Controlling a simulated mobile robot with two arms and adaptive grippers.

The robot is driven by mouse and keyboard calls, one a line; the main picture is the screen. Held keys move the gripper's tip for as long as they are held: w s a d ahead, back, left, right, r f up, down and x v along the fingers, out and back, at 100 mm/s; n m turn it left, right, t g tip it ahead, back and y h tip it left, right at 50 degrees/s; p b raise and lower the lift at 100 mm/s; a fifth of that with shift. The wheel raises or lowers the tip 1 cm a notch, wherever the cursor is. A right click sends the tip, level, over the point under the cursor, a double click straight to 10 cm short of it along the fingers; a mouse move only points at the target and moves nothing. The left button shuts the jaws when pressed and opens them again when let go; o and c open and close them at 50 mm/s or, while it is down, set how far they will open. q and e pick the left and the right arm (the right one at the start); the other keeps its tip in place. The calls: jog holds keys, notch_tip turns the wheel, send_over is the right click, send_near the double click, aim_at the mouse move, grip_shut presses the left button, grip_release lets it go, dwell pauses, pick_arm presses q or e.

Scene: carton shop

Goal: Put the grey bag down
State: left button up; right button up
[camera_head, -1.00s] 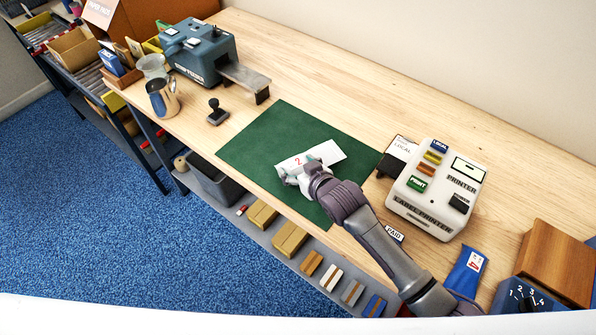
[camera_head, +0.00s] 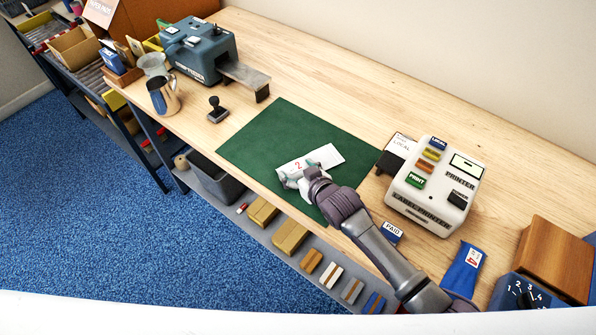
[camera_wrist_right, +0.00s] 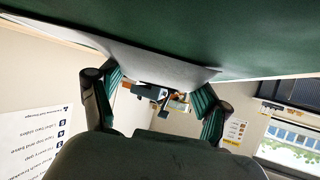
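The pale grey bag (camera_head: 322,160), marked with a red 2, lies on the green mat (camera_head: 262,135). My right gripper (camera_head: 303,181) is low over the mat at the bag's near side. In the right wrist view the bag (camera_wrist_right: 150,62) is a grey sheet against the green mat. The fingers of my right gripper (camera_wrist_right: 158,88) are spread apart there, with their tips close to the bag's edge. I cannot tell if they touch it. My left gripper is not in view.
The label printer (camera_head: 432,190) stands to the right of the mat, with a blue PAID block (camera_head: 391,232) nearer. A blue machine (camera_head: 200,50), a metal jug (camera_head: 163,97) and a black stamp (camera_head: 217,109) stand to the left. The back of the table is clear.

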jog(key=o, duration=0.4)
jog(key=shift+s+f, duration=0.2)
jog(key=shift+f, duration=0.25)
jog(key=shift+s+f, duration=0.2)
jog(key=shift+f, duration=0.25)
jog(key=shift+w+r+p, duration=0.1)
jog(key=shift+r+p, duration=0.2)
jog(key=shift+r, duration=0.15)
jog(key=shift+d+g, duration=0.1)
jog(key=shift+g, duration=0.2)
jog(key=v, duration=0.6)
jog(key=b+v, duration=0.1)
jog(key=v, duration=0.5)
jog(key=shift+w+r, duration=0.2)
jog(key=shift+r, duration=0.1)
